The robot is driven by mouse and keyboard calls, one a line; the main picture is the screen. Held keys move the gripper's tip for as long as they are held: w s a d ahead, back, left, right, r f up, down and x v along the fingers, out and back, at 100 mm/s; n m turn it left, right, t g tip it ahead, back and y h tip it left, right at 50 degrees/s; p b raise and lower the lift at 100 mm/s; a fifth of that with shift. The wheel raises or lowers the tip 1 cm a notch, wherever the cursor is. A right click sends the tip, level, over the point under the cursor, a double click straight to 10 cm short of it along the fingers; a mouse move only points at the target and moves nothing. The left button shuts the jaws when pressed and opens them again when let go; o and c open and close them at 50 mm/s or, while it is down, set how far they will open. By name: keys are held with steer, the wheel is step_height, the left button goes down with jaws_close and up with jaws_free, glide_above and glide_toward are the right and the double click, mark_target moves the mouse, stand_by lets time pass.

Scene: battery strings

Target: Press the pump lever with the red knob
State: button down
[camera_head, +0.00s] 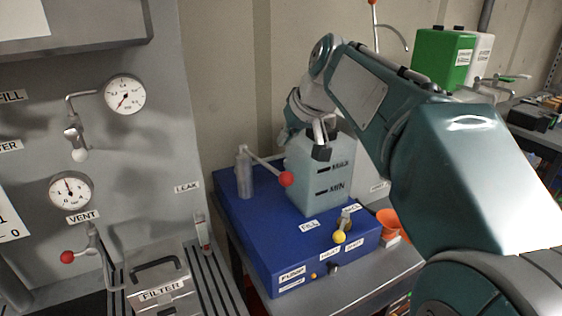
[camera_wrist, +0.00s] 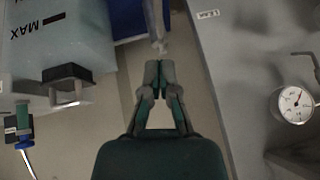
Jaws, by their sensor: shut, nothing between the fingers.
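The knob hangs in front of the white tank (camera_head: 312,178) marked MAX and MIN. My gripper (camera_head: 287,135) is above and behind the lever in the head view, partly hidden by my arm and hard to make out. In the wrist view my gripper (camera_wrist: 159,76) is shut and empty. A pale upright part lies just beyond its tips there; I cannot tell whether it is the lever. The red knob does not show in that view.
The tank also stands at left in the wrist view (camera_wrist: 60,40). A grey panel (camera_head: 140,185) with gauges and another red-knobbed handle (camera_head: 68,257), by the VENT label, is at left. A yellow knob (camera_head: 339,237) and orange funnel (camera_head: 392,222) are at the box's right.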

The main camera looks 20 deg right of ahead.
steer(key=f, duration=0.3)
steer(key=a+f, duration=0.1)
steer(key=f, duration=0.1)
steer(key=shift+f, duration=0.2)
steer(key=shift+f, duration=0.1)
